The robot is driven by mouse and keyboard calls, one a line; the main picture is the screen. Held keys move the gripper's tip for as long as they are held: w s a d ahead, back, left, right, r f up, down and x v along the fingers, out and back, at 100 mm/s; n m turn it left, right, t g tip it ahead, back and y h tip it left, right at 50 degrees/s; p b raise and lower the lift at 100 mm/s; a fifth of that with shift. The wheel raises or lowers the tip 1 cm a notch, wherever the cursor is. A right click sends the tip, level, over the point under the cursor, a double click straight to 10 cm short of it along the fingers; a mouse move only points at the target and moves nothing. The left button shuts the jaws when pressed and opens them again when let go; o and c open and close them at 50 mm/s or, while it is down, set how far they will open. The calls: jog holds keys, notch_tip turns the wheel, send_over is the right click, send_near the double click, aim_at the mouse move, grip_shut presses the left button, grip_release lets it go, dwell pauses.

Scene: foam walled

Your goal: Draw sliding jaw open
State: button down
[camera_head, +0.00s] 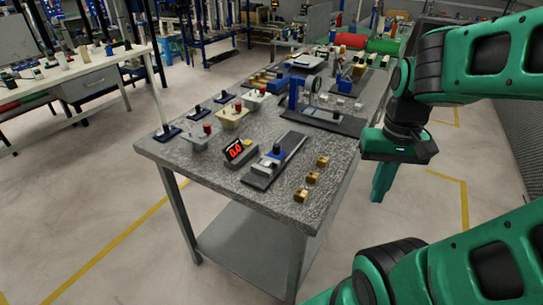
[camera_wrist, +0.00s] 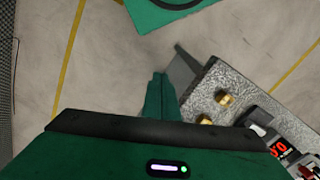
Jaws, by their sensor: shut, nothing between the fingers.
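A small clamp-like fixture with a long dark base (camera_head: 275,160) lies near the front of the grey table (camera_head: 215,165).
Several brass blocks (camera_head: 312,177) stand on the table between my gripper and the fixture. A box with a red display (camera_head: 235,150) is just left of the fixture. Switch-like items and a larger dark-based fixture (camera_head: 325,119) stand behind. The floor right of the table is clear.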

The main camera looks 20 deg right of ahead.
jog(key=c, duration=2.4)
grip_release()
jog(key=o, duration=0.5)
jog(key=shift+r+n, duration=0.4)
jog(key=shift+r, duration=0.35)
jog(key=shift+o, duration=0.2)
notch_tip(320, 180, up, 4)
jog(key=n, duration=1.6)
send_over(278, 145)
notch_tip(278, 145, down, 10)
jog(key=shift+r, duration=0.1)
grip_shut()
